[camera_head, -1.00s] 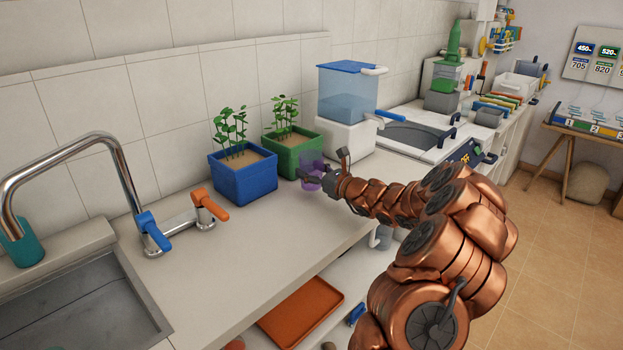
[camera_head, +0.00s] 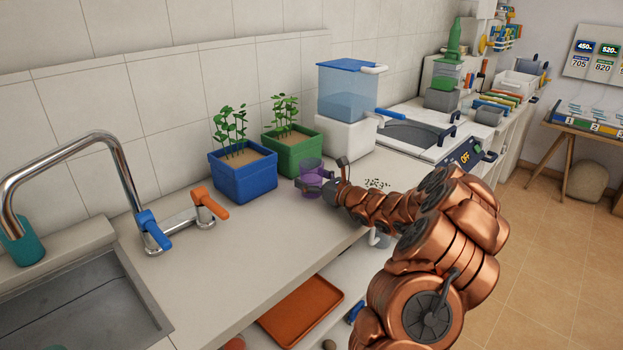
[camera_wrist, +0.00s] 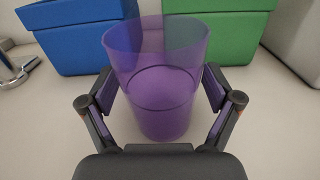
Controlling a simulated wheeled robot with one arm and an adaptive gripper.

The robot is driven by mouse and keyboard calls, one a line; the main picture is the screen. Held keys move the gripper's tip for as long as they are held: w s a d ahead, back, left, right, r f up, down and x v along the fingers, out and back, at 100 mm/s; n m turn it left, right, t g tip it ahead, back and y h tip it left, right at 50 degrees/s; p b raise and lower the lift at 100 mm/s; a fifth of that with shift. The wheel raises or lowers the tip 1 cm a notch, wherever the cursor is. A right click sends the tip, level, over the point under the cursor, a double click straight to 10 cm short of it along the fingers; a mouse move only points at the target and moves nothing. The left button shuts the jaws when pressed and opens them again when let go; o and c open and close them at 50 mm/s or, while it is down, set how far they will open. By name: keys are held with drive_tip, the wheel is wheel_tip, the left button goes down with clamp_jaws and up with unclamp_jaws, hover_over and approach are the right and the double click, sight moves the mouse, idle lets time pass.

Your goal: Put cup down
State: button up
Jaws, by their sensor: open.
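A translucent purple cup (camera_head: 311,178) stands upright on the counter (camera_head: 290,215), in front of the green planter. It fills the middle of the wrist view (camera_wrist: 158,95), where its base looks to rest on the counter top. My gripper (camera_head: 316,184) is around the cup at counter height. In the wrist view my gripper's fingers (camera_wrist: 160,96) stand one on each side of the cup, open. A small gap shows beside the cup on each side. The cup looks to hold something purple or see-through up to mid-height; I cannot tell what.
A blue planter (camera_head: 243,177) and a green planter (camera_head: 292,150) stand right behind the cup. A water tank (camera_head: 347,92) on a white block (camera_head: 345,138) is to the right. Small dark bits (camera_head: 377,184) lie on the counter. Free counter lies left, towards the faucet (camera_head: 120,165).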

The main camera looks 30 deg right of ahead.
drive_tip(key=shift+r, duration=0.2)
drive_tip(key=b+v, duration=0.1)
drive_tip(key=v, duration=1.1)
